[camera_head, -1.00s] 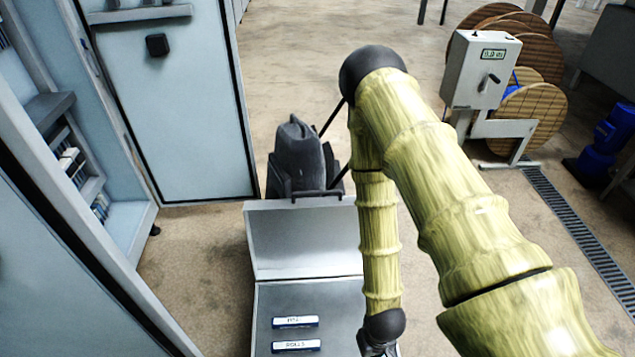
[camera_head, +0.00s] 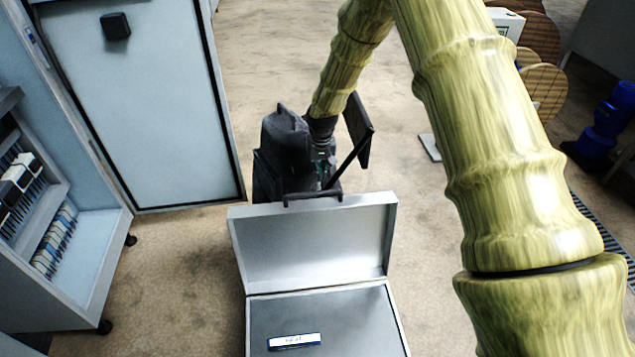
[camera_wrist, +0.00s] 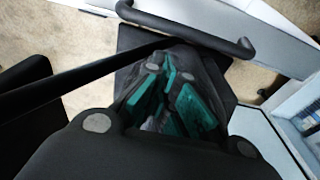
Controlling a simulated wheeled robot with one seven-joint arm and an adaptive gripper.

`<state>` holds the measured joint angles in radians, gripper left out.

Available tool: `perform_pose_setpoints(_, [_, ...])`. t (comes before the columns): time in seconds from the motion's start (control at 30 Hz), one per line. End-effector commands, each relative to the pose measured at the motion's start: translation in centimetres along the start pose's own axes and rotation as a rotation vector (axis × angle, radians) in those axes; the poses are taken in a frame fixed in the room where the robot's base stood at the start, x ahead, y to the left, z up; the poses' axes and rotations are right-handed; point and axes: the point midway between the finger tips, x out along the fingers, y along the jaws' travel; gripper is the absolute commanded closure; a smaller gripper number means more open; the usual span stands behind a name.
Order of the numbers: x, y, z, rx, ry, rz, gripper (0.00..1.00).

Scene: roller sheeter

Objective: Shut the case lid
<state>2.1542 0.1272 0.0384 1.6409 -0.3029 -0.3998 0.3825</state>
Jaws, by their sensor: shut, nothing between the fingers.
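The case (camera_head: 370,318) is a grey metal box with its lid (camera_head: 315,245) standing open, tilted up at the far side. A dark handle (camera_head: 313,196) runs along the lid's top edge; the handle also shows in the wrist view (camera_wrist: 190,25). My gripper (camera_head: 325,178) is behind the lid, close to the handle, pointing down. In the wrist view my gripper (camera_wrist: 168,85) has its green-padded fingers together and empty, below the handle in the picture. Whether it touches the lid I cannot tell. The lid's back is mostly hidden in the head view.
A bulky black object (camera_head: 283,150) stands right behind the lid, beside my gripper. A light-blue cabinet (camera_head: 140,110) and shelves (camera_head: 50,220) are at left. A white label strip (camera_head: 294,341) lies inside the case. Wooden reels (camera_head: 545,85) stand at far right.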

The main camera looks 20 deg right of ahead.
Motion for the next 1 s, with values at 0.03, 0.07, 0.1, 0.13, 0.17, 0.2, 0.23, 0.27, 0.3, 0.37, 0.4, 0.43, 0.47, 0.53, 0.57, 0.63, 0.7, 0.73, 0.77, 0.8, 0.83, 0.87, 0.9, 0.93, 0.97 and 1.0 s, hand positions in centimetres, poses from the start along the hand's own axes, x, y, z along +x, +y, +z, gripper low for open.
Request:
perform_pose_setpoints(0.03, [0.3,-0.1,0.0,-0.001,-0.001,0.0,1.0])
perform_pose_setpoints(0.07, [0.5,-0.2,0.0,-0.002,-0.001,0.0,1.0])
perform_pose_setpoints(0.1, [0.9,-0.2,0.0,-0.004,-0.002,0.0,1.0])
perform_pose_setpoints(0.13, [1.3,-0.3,0.1,-0.004,-0.002,0.0,1.0])
perform_pose_setpoints(0.17, [1.7,-0.3,0.1,-0.005,-0.003,0.0,1.0])
perform_pose_setpoints(0.2, [2.2,-0.3,0.1,-0.006,-0.004,0.0,1.0])
perform_pose_setpoints(0.23, [2.6,-0.4,0.1,-0.006,-0.003,0.0,1.0])
perform_pose_setpoints(0.27, [3.0,-0.4,0.1,-0.006,-0.003,0.0,1.0])
perform_pose_setpoints(0.3, [3.6,-0.4,0.1,-0.005,-0.003,0.0,1.0])
perform_pose_setpoints(0.37, [4.5,-0.3,0.1,-0.004,-0.003,-0.001,1.0])
perform_pose_setpoints(0.4, [5.1,-0.3,0.2,-0.004,-0.003,-0.001,1.0])
perform_pose_setpoints(0.43, [5.5,-0.2,0.1,-0.003,-0.003,-0.001,1.0])
perform_pose_setpoints(0.47, [5.8,-0.2,0.1,-0.003,-0.002,0.0,1.0])
perform_pose_setpoints(0.53, [6.8,-0.2,0.2,-0.003,-0.003,0.0,1.0])
perform_pose_setpoints(0.57, [7.1,-0.2,0.2,-0.003,-0.003,0.0,1.0])
perform_pose_setpoints(0.63, [7.9,-0.2,0.1,-0.003,-0.002,-0.001,1.0])
perform_pose_setpoints(0.7, [8.5,-0.1,0.1,-0.002,-0.002,-0.001,1.0])
perform_pose_setpoints(0.73, [8.7,0.0,0.1,-0.001,-0.001,-0.001,1.0])
perform_pose_setpoints(0.77, [8.9,0.0,0.1,-0.001,-0.001,-0.001,1.0])
perform_pose_setpoints(0.8, [9.2,0.0,0.1,-0.002,-0.001,-0.001,1.0])
perform_pose_setpoints(0.83, [9.3,0.0,0.1,-0.002,-0.001,-0.001,1.0])
perform_pose_setpoints(0.87, [9.5,0.0,0.1,-0.002,-0.001,-0.001,1.0])
perform_pose_setpoints(0.9, [9.6,0.0,0.1,-0.002,-0.001,0.0,1.0])
perform_pose_setpoints(0.93, [9.7,0.0,0.1,-0.002,-0.001,-0.001,1.0])
perform_pose_setpoints(0.97, [9.7,0.0,0.1,-0.002,-0.001,-0.001,1.0])
perform_pose_setpoints(1.0, [9.7,0.0,0.1,-0.002,-0.001,-0.001,1.0])
